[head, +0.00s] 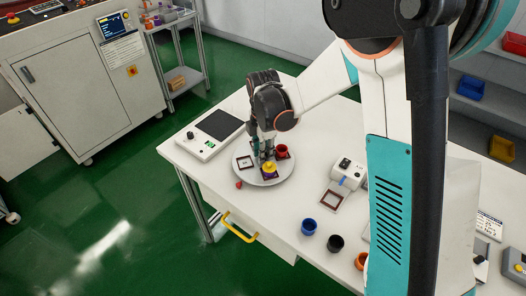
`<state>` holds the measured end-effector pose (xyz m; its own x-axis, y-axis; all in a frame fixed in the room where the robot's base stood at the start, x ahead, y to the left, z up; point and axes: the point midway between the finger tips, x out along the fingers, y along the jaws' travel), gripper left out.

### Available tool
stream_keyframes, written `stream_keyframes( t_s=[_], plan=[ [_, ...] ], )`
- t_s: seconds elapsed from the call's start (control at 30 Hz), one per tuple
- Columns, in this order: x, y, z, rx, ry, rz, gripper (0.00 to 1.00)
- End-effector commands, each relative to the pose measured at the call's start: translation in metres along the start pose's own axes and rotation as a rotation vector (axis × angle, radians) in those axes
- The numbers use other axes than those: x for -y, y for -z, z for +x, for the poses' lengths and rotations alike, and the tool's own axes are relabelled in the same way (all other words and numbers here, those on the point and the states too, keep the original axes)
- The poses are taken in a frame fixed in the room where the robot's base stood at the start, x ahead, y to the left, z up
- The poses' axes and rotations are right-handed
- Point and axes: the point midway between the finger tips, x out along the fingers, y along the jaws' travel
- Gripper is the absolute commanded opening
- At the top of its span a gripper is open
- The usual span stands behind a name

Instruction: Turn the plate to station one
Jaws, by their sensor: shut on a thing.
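The plate (243,174) is a round light-grey disc on the white table. It carries a pale square (245,162) in a dark frame at its left, a yellow piece (269,168) on a dark purple square at its front, and a red cup (281,150) on a dark square at its right. My gripper (263,156) reaches down from above to the middle of the plate, between these pieces. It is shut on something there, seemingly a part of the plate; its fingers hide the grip. A small red marker (239,185) lies by the plate's front-left edge.
A device with a dark panel (220,125) stands left of the plate. A small white machine (349,171) and a brown frame (331,199) lie to the right. Blue (309,226), black (335,243) and orange (361,261) cups line the table's front. My arm hides the right side.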

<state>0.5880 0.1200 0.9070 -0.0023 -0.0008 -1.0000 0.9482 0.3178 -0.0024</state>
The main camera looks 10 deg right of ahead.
Motion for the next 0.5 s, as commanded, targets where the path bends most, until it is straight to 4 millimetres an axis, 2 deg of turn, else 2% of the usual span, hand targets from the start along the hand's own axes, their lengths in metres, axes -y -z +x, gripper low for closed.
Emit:
stream_keyframes(
  t_s=[0.5],
  plan=[
    [-0.0005,0.0000,-0.0004,0.001,-0.002,-0.257,0.00]
  ],
)
